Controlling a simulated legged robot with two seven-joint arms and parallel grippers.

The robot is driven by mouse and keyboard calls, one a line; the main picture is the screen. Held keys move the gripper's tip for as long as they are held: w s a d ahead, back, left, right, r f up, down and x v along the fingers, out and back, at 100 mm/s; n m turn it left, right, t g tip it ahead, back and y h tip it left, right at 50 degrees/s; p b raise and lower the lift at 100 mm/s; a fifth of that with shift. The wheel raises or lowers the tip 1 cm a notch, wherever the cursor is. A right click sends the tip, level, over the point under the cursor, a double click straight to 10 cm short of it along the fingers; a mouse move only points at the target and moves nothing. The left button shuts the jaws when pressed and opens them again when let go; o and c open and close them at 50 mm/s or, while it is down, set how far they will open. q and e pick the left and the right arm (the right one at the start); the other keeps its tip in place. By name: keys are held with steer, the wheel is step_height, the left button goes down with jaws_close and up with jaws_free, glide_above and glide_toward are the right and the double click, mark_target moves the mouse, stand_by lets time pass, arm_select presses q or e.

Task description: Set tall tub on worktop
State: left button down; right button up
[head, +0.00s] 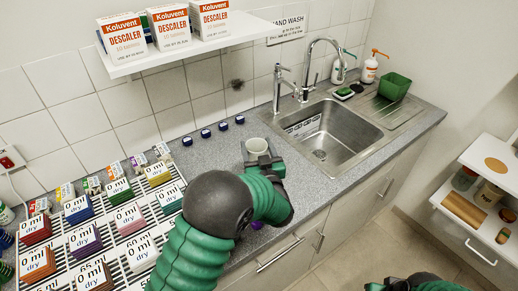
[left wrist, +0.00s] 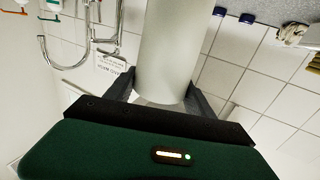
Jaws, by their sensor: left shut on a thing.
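A tall pale grey tub (head: 257,146) stands upright just left of the sink in the head view. In the left wrist view, the tub (left wrist: 172,45) is a smooth cylinder running out of the top of the picture. My left gripper (head: 262,163) is shut on it, with one finger on each side in the left wrist view (left wrist: 163,92). The tub is over the grey speckled worktop (head: 217,152); its base is hidden, so I cannot tell whether it touches. My right gripper (head: 388,285) shows only partly at the bottom edge; its jaws are unclear.
The sink (head: 325,130) with its taps is right of the tub. Several small dark blue caps (head: 205,133) line the worktop behind. A white rack (head: 148,228) with coloured boxes fills the left. A shelf (head: 180,47) with descaler boxes hangs above.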

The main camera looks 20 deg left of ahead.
arm_select(q)
steer(key=shift+s+a+f, duration=0.15)
steer(key=shift+s+a, duration=0.05)
steer(key=shift+a, duration=0.15)
steer(key=c, duration=0.7)
jaws_free()
steer(key=shift+s+a, duration=0.1)
steer(key=shift+s, duration=0.05)
steer(key=shift+c, duration=0.2)
steer(key=shift+o, duration=1.3)
steer(key=shift+d, duration=0.25)
steer(key=shift+o, duration=0.6)
steer(key=shift+d+r, duration=0.2)
steer(key=shift+d, duration=0.95)
steer(key=shift+s+a, duration=0.1)
steer(key=b+v, duration=0.1)
steer(key=v, duration=1)
steer(key=shift+s+a, duration=0.3)
steer(key=shift+a, duration=0.1)
arm_select(e)
steer(key=shift+s+a+f, duration=0.1)
steer(key=shift+s+f, duration=0.1)
steer(key=shift+f, duration=0.4)
